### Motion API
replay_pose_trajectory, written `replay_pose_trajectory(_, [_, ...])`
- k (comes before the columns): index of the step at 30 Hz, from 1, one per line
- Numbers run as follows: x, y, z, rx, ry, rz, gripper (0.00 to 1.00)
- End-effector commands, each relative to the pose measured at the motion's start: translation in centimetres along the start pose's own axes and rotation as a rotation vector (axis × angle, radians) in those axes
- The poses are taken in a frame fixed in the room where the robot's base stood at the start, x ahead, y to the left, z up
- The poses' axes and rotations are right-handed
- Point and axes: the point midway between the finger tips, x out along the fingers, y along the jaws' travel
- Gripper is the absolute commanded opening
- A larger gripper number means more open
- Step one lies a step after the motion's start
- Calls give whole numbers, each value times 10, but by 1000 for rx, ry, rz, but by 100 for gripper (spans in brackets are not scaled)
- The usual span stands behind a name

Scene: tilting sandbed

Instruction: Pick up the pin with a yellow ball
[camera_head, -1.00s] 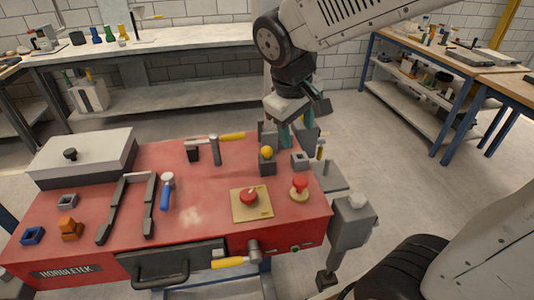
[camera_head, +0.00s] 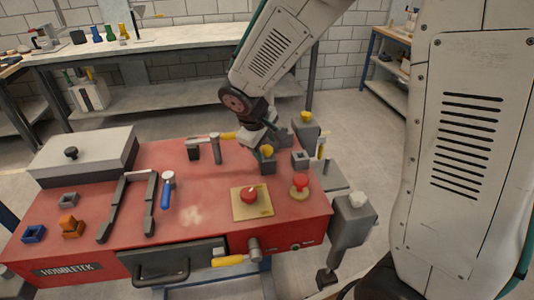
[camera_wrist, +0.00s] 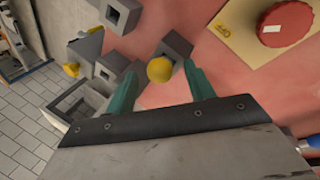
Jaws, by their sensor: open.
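The pin with a yellow ball (camera_head: 267,152) stands in a dark grey square block (camera_head: 267,167) on the red bench top. In the wrist view the yellow ball (camera_wrist: 160,70) is between the two teal fingers of my gripper (camera_wrist: 160,74), which are apart with gaps on both sides of the ball. The pin's shaft is hidden below the ball. In the head view my gripper (camera_head: 255,141) is just behind and left of the ball, its fingers largely hidden.
A grey hollow block (camera_head: 300,160) stands right of the pin. A red knob on a yellow plate (camera_head: 250,203) and a red mushroom button (camera_head: 299,184) are nearer the front. Another yellow-topped piece (camera_head: 306,117) is at the back edge. A yellow-handled hammer (camera_head: 216,148) lies left.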

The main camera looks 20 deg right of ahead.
Motion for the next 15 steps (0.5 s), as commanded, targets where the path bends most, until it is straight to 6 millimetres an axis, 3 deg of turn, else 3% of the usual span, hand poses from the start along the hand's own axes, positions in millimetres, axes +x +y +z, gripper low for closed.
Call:
replay_pose_trajectory(10, [8, 0, 0, 0, 1, 0, 51])
replay_pose_trajectory(15, [8, 0, 0, 0, 1, 0, 4])
